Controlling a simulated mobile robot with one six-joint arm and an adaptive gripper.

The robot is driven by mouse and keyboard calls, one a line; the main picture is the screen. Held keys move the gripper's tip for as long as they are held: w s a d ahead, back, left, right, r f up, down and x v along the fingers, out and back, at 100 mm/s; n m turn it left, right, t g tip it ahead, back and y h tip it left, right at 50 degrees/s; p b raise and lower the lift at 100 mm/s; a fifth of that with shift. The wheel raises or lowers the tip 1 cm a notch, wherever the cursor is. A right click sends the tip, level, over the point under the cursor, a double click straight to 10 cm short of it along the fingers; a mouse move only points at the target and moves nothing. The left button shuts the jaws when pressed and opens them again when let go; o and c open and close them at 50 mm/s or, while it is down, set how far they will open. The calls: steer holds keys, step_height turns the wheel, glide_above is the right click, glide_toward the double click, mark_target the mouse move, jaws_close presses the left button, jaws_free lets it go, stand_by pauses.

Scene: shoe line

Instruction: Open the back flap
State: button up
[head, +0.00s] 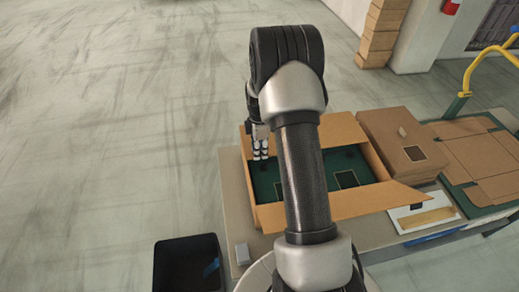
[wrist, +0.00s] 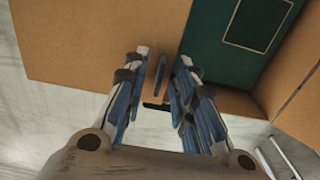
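An open cardboard box (head: 300,217) with a green inner floor (head: 266,185) stands on the bench. A flap (head: 345,130) stands out along its far side and another flap (head: 370,201) slopes out at the near right. My gripper (head: 260,152) points down at the box's left end, by the flap there. In the wrist view my gripper (wrist: 162,60) is open, its two fingers apart near the edge of a broad brown cardboard panel (wrist: 95,40). A small dark tab (wrist: 160,76) shows between the fingers; contact cannot be told. My arm hides the middle of the box.
A closed cardboard box (head: 395,135) stands to the right, beyond it a flattened carton (head: 480,155) on a green mat. A black bin (head: 188,264) stands on the floor at the lower left. The floor to the left is clear.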

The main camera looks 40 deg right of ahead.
jaws_close()
stand_by(0.8)
